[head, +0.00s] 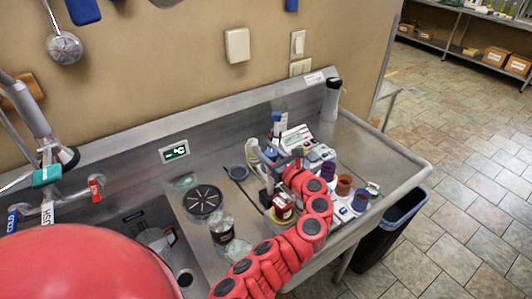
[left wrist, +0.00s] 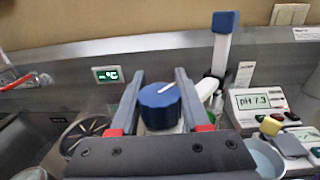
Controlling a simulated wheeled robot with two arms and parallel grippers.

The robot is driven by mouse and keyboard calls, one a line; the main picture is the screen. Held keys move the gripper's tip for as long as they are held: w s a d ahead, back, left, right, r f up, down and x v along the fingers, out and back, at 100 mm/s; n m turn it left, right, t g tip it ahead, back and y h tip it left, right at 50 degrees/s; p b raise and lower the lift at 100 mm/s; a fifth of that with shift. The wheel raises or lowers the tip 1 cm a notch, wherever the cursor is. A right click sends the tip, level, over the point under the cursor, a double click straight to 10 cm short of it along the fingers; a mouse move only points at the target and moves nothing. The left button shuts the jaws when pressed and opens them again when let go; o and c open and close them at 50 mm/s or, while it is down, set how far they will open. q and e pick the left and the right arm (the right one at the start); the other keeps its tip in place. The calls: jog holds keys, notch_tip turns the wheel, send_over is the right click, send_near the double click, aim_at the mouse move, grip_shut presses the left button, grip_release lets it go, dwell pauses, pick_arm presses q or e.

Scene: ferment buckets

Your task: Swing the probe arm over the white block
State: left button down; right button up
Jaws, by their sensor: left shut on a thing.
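My left gripper (head: 272,158) is over the sink counter, beside the pH meter (head: 298,139). In the left wrist view its two grey fingers (left wrist: 158,100) stand on either side of a round blue knob (left wrist: 160,106) with a white line, and are shut on it. Behind it a white upright post (left wrist: 221,52) with a blue top stands; a pale curved part (left wrist: 208,88), perhaps of the probe arm, shows beside the right finger. A white block with coloured cups (head: 338,212) seems to lie right of my forearm; I cannot tell if it is the task's block. My right gripper is out of view.
The meter reads about pH 7.3 in the left wrist view (left wrist: 258,104). A jar (head: 222,230) and a black round drain (head: 202,200) are left of my arm. A dark-topped white bottle (head: 331,100) stands at the back.

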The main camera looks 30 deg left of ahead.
pick_arm(q)
jog(key=shift+s+f+n+g+y+b, duration=0.15)
jog(key=shift+n+g+y+b, duration=0.3)
jog(key=shift+n+g, duration=0.55)
jog(key=shift+c, duration=1.8)
grip_release()
jog(key=b+v, duration=0.3)
jog(key=v, duration=1.4)
jog(key=shift+d+b, duration=0.25)
jog(key=shift+b, duration=0.15)
